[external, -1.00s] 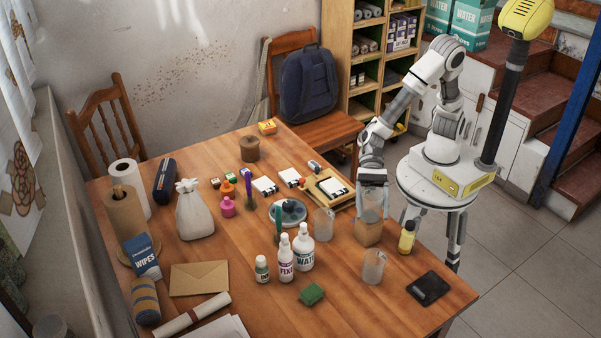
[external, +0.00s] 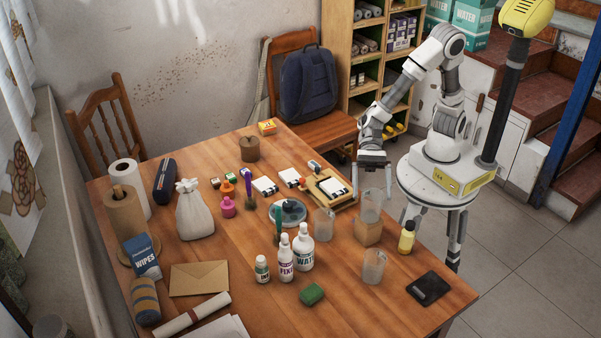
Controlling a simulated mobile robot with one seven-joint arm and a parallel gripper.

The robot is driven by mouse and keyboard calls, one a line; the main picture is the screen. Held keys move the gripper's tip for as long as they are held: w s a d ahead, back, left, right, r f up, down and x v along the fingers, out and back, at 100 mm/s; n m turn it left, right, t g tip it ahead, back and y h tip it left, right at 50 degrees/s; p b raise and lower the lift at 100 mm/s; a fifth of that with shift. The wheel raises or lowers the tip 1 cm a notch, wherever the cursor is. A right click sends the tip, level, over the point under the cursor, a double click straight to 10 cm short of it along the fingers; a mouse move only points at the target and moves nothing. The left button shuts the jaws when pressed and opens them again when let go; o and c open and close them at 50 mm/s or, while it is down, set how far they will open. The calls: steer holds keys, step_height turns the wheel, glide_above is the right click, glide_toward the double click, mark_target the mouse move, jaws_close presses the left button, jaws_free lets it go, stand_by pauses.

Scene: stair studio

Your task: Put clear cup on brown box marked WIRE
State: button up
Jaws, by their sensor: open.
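A clear cup (external: 371,206) stands upright on top of a small brown box (external: 368,233) near the right side of the table. Any marking on the box is too small to read. My gripper (external: 374,184) is open just above the cup, pointing down, and holds nothing. Two more clear cups stand on the table: one (external: 324,224) to the left of the box and one (external: 374,267) in front of it.
A yellow bottle (external: 407,237) stands right of the box, and a dark flat device (external: 429,288) lies near the table's right corner. White bottles (external: 303,247) and a green sponge (external: 312,294) are to the left. A wooden tray (external: 316,192) lies behind.

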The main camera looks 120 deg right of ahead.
steer(key=v, duration=0.5)
steer(key=shift+s+d+r+p, duration=0.1)
steer(key=shift+s+d+p, duration=0.15)
steer(key=shift+d+p, duration=0.05)
steer(key=d+r+m+t+h, duration=0.2)
steer(key=d+r+m+h, duration=0.35)
steer(key=m, duration=0.65)
steer(key=d+r+m+t+h, duration=0.25)
steer(key=d+m+h, duration=0.45)
steer(key=m, duration=0.6)
steer(key=s+a+f+m+g, duration=0.1)
steer(key=s+m+g, duration=0.2)
steer(key=s+m, duration=0.7)
steer(key=s+a+f+m+g+y, duration=0.1)
steer(key=s+m+g, duration=0.3)
steer(key=s+m, duration=0.7)
steer(key=shift+s+a+f+m, duration=0.3)
steer(key=shift+s+a+f, duration=0.35)
steer(key=shift+s, duration=0.15)
steer(key=shift+r, duration=0.1)
